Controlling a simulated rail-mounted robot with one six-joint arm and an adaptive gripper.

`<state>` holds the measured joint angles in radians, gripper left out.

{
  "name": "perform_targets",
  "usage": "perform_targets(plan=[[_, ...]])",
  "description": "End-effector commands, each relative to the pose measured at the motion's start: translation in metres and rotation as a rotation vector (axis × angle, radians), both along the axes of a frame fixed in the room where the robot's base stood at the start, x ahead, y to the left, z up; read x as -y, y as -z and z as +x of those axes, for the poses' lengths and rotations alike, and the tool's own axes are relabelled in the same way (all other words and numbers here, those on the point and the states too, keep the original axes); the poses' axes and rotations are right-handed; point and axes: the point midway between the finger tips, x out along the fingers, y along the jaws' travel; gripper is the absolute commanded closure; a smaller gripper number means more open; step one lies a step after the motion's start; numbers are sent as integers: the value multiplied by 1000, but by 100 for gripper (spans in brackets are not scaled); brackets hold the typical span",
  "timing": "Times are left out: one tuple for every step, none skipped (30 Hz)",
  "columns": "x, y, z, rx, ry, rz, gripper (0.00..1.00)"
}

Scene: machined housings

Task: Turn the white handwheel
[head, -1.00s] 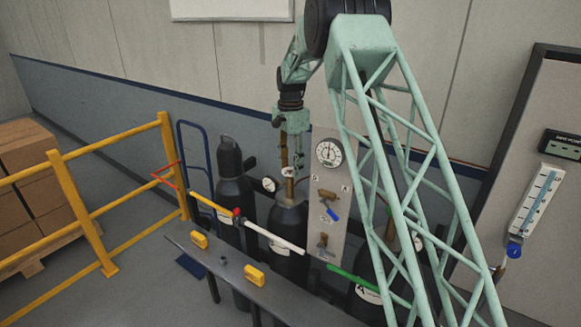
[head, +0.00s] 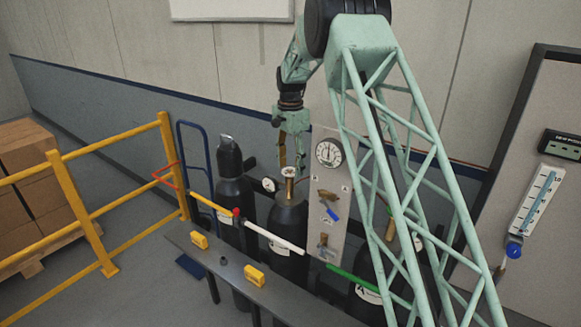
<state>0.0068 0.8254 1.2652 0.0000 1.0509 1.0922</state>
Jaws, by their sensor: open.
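The white handwheel (head: 289,171) is small and pale, on a brass valve stem at the top of the middle dark gas cylinder (head: 288,217). My gripper (head: 291,161) points down at the handwheel from just above and behind it. Its jaws are open, with one brownish finger at the left and a greenish one at the right. The fingertips are close to the wheel, and I cannot tell whether they touch it. Nothing shows held between them.
A panel with a round gauge (head: 329,153) and a blue-handled valve (head: 332,213) stands close on the right. Another dark cylinder (head: 236,200) is on the left. A white bar (head: 274,238) crosses in front. A yellow railing (head: 110,220) is farther left.

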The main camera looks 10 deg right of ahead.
Motion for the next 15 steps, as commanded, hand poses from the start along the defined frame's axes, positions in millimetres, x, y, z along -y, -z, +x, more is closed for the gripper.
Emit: perform_targets(plan=[[0,-2,0,1,0,0,50],[0,-3,0,1,0,0,50],[0,-5,1,1,0,0,50],[0,-7,1,1,0,0,50],[0,-9,1,2,0,0,50],[0,-12,1,2,0,0,50],[0,-15,1,1,0,0,50],[0,-18,0,1,0,0,50],[0,-22,0,1,0,0,50],[0,-26,0,1,0,0,50],[0,-30,1,2,0,0,50],[0,-36,1,3,0,0,50],[0,-40,1,2,0,0,50],[0,-44,1,2,0,0,50],[0,-50,1,3,0,0,50]])
